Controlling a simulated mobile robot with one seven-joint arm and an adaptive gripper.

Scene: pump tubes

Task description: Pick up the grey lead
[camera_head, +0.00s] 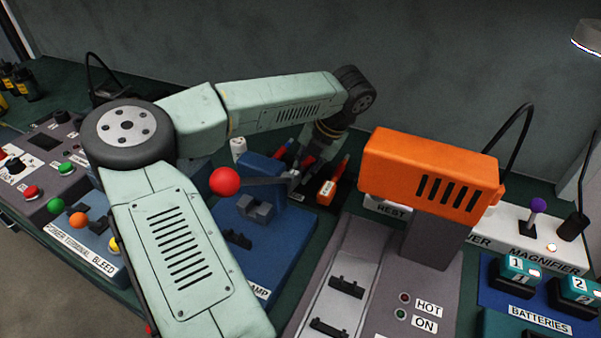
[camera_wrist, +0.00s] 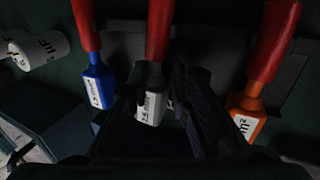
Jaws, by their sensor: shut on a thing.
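The grey lead (camera_wrist: 151,104) has a red upper part and a pale grey body with a label. It stands in the middle of the wrist view, between the dark fingers of my gripper (camera_wrist: 155,92). My gripper is shut on it; the fingers hide part of its sides. In the head view my gripper (camera_head: 308,166) is low behind the blue clamp, and I cannot make out the grey lead there. A blue lead (camera_wrist: 100,84) is to the left and an orange lead (camera_wrist: 246,112) to the right, both with red upper parts.
The leads are at a dark holder (camera_wrist: 215,50). A white labelled cylinder (camera_wrist: 40,50) lies left in the wrist view. The blue clamp (camera_head: 262,215) with a red ball handle (camera_head: 225,181) and the orange-headed press (camera_head: 430,175) stand close by.

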